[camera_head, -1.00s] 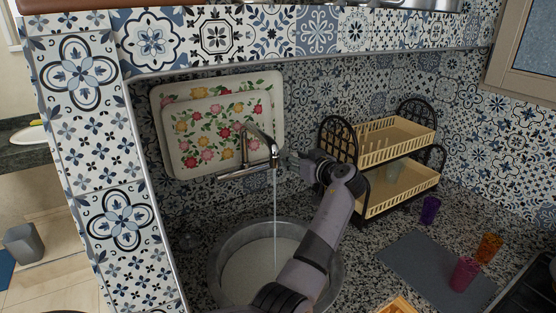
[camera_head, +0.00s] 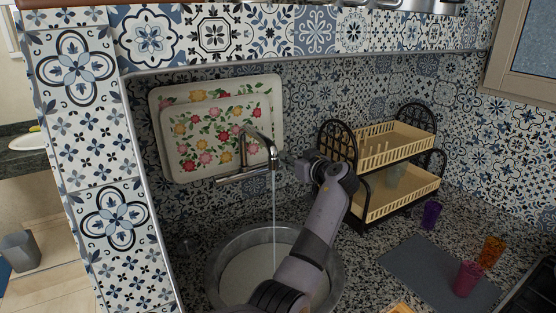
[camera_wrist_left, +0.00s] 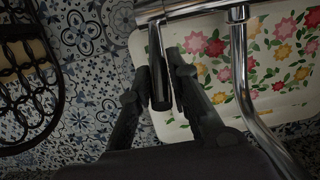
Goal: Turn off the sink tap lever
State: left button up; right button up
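The metal sink tap (camera_head: 236,177) is fixed to the tiled wall, and its curved spout reaches over the sink. A thin stream of water (camera_head: 274,235) runs from it into the round metal basin (camera_head: 334,282). My left gripper (camera_head: 289,162) is at the right end of the tap. In the left wrist view its two dark fingers (camera_wrist_left: 158,68) stand on either side of the tap lever (camera_wrist_left: 159,88), a dark-looking bar. The fingers are partly open with narrow gaps beside the lever; contact is not clear. My right gripper is not in view.
Two floral trays (camera_head: 218,128) lean on the wall behind the tap. A two-tier dish rack (camera_head: 402,198) stands right of my arm. Purple (camera_head: 431,214), pink (camera_head: 467,278) and orange (camera_head: 491,251) cups stand on the counter around a grey mat (camera_head: 425,264).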

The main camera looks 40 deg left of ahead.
pick_arm(q)
jog(key=shift+c, duration=1.2)
jog(key=shift+s+d+f+b, duration=0.15)
jog(key=shift+d+f+b, duration=0.2)
jog(key=shift+f+b, duration=0.4)
jog(key=shift+s+d+f+b, duration=0.1)
jog(key=shift+d+f+b, duration=0.2)
jog(key=shift+f+b, duration=0.4)
jog(key=o, duration=0.9)
jog(key=shift+r, duration=0.3)
jog(key=shift+v, duration=4)
jog(key=shift+a, duration=0.1)
